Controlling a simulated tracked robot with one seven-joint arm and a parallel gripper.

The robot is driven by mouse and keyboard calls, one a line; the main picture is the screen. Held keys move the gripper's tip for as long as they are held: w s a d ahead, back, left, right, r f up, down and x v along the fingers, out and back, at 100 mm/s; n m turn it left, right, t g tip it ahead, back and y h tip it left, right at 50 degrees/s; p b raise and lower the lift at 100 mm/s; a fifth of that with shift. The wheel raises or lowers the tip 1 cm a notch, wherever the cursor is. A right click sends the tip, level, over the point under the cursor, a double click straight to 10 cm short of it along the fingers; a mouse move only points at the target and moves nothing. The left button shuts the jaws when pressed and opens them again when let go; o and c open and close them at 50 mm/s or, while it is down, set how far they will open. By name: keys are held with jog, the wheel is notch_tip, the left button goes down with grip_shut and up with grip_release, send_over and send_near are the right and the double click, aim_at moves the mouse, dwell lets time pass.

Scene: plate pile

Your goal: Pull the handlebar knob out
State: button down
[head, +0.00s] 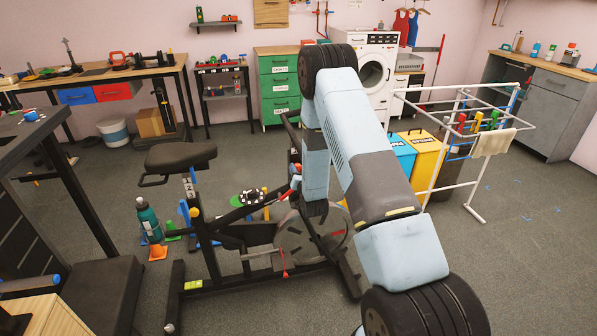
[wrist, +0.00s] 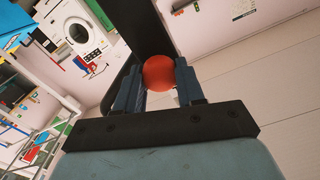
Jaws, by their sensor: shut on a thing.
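The handlebar knob (wrist: 159,72) is a round orange-red ball in the wrist view. It sits between the two fingertips of my gripper (wrist: 160,84), which is shut on it. A dark post (wrist: 150,28) stands right behind the knob. In the head view, the exercise bike (head: 225,232) stands in the middle of the floor, with its black seat (head: 180,155) on the left. My arm reaches over the bike's handlebar end on the right. A small red spot shows there beside my arm, but my fingers are mostly hidden. I cannot tell how far the knob sits out of its post.
A green bottle (head: 149,221) is on the bike's left side, near an orange cone (head: 157,252). A white drying rack (head: 462,150) and a yellow bin (head: 428,160) stand right of my arm. A workbench (head: 100,75) lines the back left. Floor in front right is clear.

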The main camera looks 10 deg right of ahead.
jog(key=shift+s+f, duration=0.1)
jog(key=shift+s, duration=1)
jog(key=c, duration=0.7)
grip_release()
jog(key=s, duration=1.3)
jog(key=shift+s, duration=0.4)
